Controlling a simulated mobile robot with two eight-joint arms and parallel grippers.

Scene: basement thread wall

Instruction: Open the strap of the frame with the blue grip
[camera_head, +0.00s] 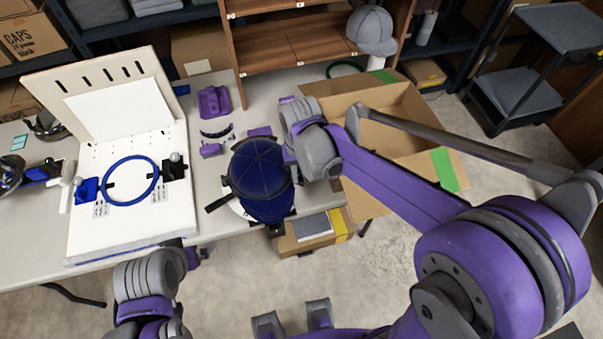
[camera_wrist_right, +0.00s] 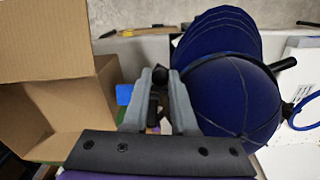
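A dark blue cap (camera_head: 260,180) sits on a round holder at the table's front edge, with a black bar (camera_head: 218,203) sticking out to its left. The cap fills the right of the right wrist view (camera_wrist_right: 235,95). I cannot make out a strap. A small blue patch (camera_wrist_right: 125,93) shows beside my right gripper's fingers; I cannot tell if it is a grip. My right gripper (camera_wrist_right: 160,75) is right beside the cap, fingers a little apart, something dark between them; I cannot tell if it is held. My left gripper (camera_head: 190,258) is low in front of the table, its fingers unclear.
A white board with a blue hoop (camera_head: 107,198) stands left of the cap. Metal frames (camera_head: 45,124) lie at far left, one near a blue part (camera_head: 47,168). Purple parts (camera_head: 214,102) lie behind the cap. An open cardboard box (camera_head: 400,160) is to the right.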

